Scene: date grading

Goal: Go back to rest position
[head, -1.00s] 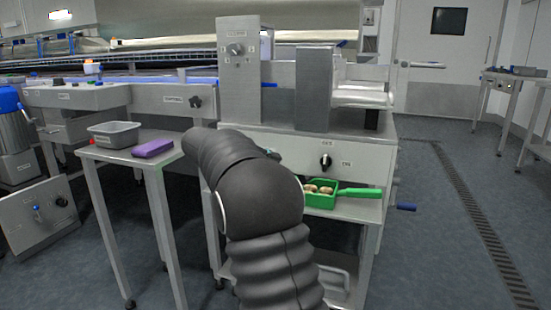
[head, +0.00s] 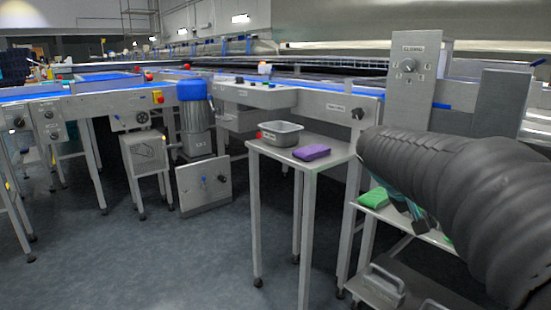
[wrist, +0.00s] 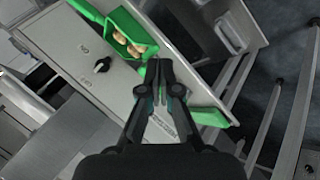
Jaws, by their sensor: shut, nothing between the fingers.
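My gripper (wrist: 158,65) is in the lower middle of the wrist view, its fingers together with nothing between them. In the head view my gripper (head: 412,222) shows only in part below my dark sleeved arm at the right. A green scoop (wrist: 148,50) holding several brown dates lies on a grey surface beyond the fingertips, its handle toward the upper left. A second green thing (wrist: 206,116) lies right of the fingers, partly hidden by them. A green piece (head: 374,197) also shows on the shelf beside my gripper in the head view.
A small metal table (head: 329,156) left of my arm holds a grey tray (head: 281,133) and a purple block (head: 312,152). A machine with a knob panel (head: 410,90) stands behind my arm. Open floor (head: 200,250) lies at the lower left.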

